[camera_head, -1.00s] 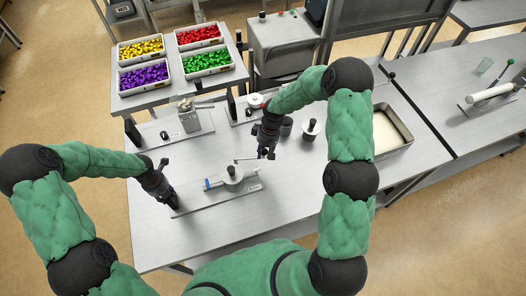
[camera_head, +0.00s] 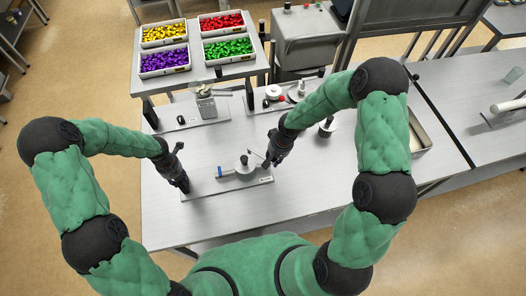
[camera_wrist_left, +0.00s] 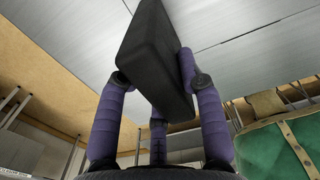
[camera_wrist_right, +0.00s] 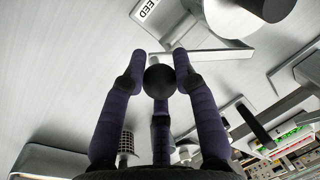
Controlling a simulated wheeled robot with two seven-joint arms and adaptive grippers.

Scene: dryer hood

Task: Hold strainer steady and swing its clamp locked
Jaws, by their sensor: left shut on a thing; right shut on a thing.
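The strainer (camera_head: 243,167) is a light metal round body with a dark top knob, on a flat base plate (camera_head: 228,188) on the table. A blue-banded pipe extends to its left. My left gripper (camera_head: 182,184) is at the plate's left end, shut on a black block-shaped grip (camera_wrist_left: 155,60), seen between its fingers in the left wrist view. My right gripper (camera_head: 269,160) is just right of the strainer, shut on a black ball knob (camera_wrist_right: 159,81). The clamp arm near the knob is partly hidden by the fingers. A "FEED" label (camera_wrist_right: 145,9) shows on the plate.
Similar fixtures (camera_head: 190,115) stand behind on the table. Bins of coloured pieces (camera_head: 195,45) and a grey machine box (camera_head: 307,38) are at the back. The table front is bare.

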